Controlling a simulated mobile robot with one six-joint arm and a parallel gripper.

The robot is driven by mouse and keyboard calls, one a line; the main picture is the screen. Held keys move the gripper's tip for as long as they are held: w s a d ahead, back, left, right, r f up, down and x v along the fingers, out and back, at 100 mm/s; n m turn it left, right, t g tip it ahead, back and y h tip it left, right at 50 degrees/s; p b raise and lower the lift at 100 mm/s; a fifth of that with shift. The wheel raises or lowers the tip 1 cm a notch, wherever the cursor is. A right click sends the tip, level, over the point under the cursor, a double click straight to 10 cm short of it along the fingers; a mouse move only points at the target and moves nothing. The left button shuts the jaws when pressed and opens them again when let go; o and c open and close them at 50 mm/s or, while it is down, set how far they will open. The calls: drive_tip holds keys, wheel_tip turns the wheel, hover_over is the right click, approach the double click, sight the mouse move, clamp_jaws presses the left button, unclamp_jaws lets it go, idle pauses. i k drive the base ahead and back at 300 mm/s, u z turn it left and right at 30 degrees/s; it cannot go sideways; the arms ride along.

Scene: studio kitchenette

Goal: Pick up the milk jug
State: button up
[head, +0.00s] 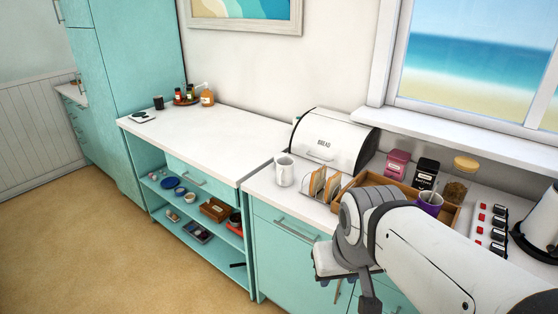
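A small white vessel with a handle (284,171) stands upright on the counter, left of the toast rack. It may be the milk jug, but I cannot tell for sure whether it is a jug or a mug. My gripper (362,288) hangs low in front of the counter's front edge, right of and nearer than the white vessel, and apart from it. My arm hides most of the gripper, so its opening does not show.
A toast rack (324,185) stands beside the white vessel, with a white bread bin (331,141) behind. A wooden tray (374,178), canisters (397,164) and a purple cup (430,203) lie right. The left worktop (215,132) is mostly clear.

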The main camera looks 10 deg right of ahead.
sight(284, 174)
drive_tip(key=z, duration=0.05)
drive_tip(key=i, duration=0.95)
drive_tip(key=z, duration=3.25)
drive_tip(key=k, duration=1.85)
drive_tip(key=u, duration=1.15)
